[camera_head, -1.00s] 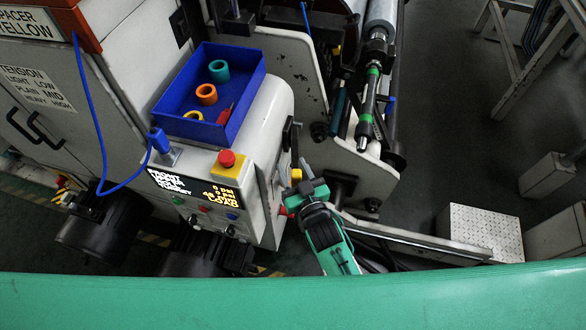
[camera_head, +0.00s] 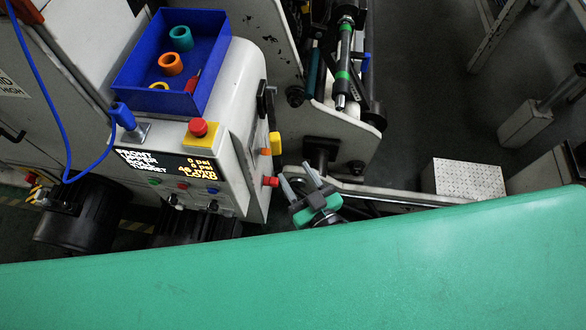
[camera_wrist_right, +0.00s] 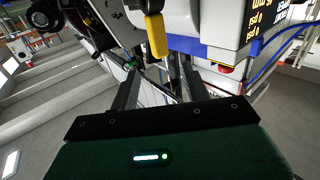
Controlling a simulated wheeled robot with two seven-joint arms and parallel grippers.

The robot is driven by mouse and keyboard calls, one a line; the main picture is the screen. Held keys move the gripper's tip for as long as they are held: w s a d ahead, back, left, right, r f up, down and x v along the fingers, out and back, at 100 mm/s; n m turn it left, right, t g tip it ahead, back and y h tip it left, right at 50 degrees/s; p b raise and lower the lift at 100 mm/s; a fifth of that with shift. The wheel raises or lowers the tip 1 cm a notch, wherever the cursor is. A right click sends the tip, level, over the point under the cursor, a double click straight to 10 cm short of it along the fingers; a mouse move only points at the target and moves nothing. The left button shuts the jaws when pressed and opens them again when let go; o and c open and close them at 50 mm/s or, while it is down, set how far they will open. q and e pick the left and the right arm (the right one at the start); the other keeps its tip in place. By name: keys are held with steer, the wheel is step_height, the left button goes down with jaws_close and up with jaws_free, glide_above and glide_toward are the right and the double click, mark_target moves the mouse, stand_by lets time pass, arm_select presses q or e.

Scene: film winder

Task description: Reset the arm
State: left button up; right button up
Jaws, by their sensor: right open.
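My right gripper (camera_head: 299,178) is beside the right side of the machine's control box (camera_head: 240,110), its two grey fingers apart with nothing between them. In the right wrist view the gripper (camera_wrist_right: 160,92) also shows open and empty, pointing toward the machine. A yellow knob (camera_head: 276,143) and a red knob (camera_head: 271,181) stick out of the box near the fingers, with no clear contact. The yellow knob (camera_wrist_right: 156,35) hangs above the fingertips in the wrist view. My left gripper is not in view.
A blue bin (camera_head: 218,75) with coloured rings sits on the box, above a red button (camera_head: 198,128) and a lit display (camera_head: 165,163). A roller shaft (camera_head: 343,75) and a low metal frame (camera_head: 400,198) lie to the right. Open floor (camera_head: 420,110) is beyond.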

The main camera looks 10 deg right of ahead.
steer(key=shift+f, duration=0.1)
stand_by(0.5)
steer(key=s+d+f+g+h, duration=0.1)
steer(key=s+d+f+g, duration=0.1)
steer(key=f, duration=0.9)
steer(key=s+d+f+g+h, duration=0.1)
steer(key=s+d+f+g, duration=0.15)
steer(key=f, duration=0.85)
steer(key=s+d+f+g+h, duration=0.1)
steer(key=f+g, duration=0.2)
steer(key=f, duration=0.7)
steer(key=s+d+f+g+h, duration=0.1)
steer(key=s+d+f+g, duration=0.1)
steer(key=s+d+f, duration=0.3)
steer(key=s+d+f+m+g+h, duration=0.1)
steer(key=s+d+f+g, duration=0.2)
steer(key=s+f, duration=0.7)
steer(key=s+d+f+g+h, duration=0.1)
steer(key=s+d+f+g, duration=0.2)
steer(key=s+d+f, duration=0.3)
steer(key=s+f, duration=0.2)
steer(key=s, duration=0.2)
steer(key=shift+s+d+m, duration=0.15)
steer(key=shift+d+m, duration=0.25)
steer(key=shift+c, duration=0.5)
